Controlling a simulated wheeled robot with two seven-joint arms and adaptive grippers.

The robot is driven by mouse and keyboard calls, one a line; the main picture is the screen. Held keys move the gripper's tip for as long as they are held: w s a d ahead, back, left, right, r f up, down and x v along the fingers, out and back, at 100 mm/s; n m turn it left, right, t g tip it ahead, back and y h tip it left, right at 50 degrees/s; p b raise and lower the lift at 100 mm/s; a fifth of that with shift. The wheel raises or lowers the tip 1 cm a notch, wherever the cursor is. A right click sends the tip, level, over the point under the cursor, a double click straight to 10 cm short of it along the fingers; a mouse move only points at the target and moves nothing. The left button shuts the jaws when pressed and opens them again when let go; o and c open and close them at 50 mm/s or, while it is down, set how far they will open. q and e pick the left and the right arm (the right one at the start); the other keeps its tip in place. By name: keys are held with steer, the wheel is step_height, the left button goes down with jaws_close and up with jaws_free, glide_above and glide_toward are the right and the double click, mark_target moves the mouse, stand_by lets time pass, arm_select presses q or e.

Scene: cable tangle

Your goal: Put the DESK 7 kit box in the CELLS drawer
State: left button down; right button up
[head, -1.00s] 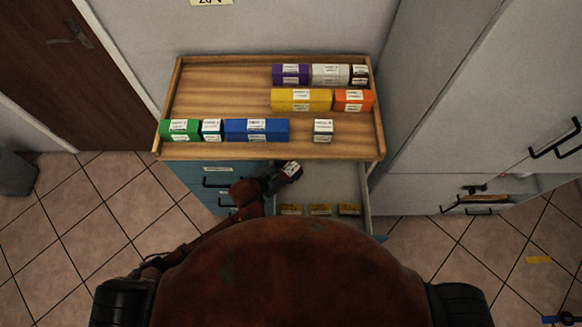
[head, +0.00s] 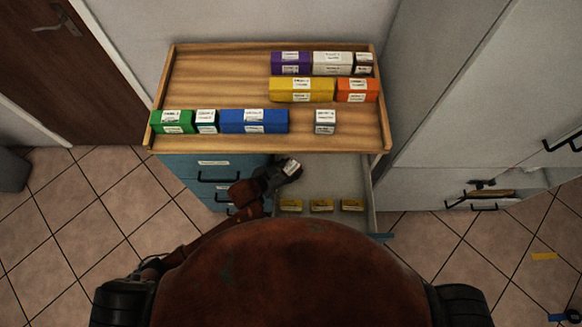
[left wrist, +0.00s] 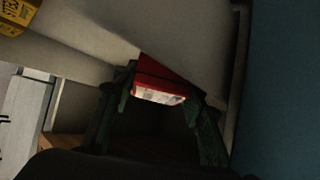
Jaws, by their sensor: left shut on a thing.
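My left gripper (head: 283,172) is shut on a red box with a white label, seen between the green fingers in the left wrist view (left wrist: 160,92). The label is too small to read, so I cannot tell if it is the DESK 7 kit box. In the head view the gripper is at the left rear of an open drawer (head: 342,176), just in front of the shelf-top edge. I cannot tell its height over the drawer floor. The drawer's name is not visible. My right gripper is not in view.
The wooden top (head: 220,75) above carries several coloured labelled boxes. Closed blue drawers (head: 213,177) are on the left. A grey cabinet (head: 470,120) stands on the right.

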arm_select(q)
steer(key=shift+f, duration=0.75)
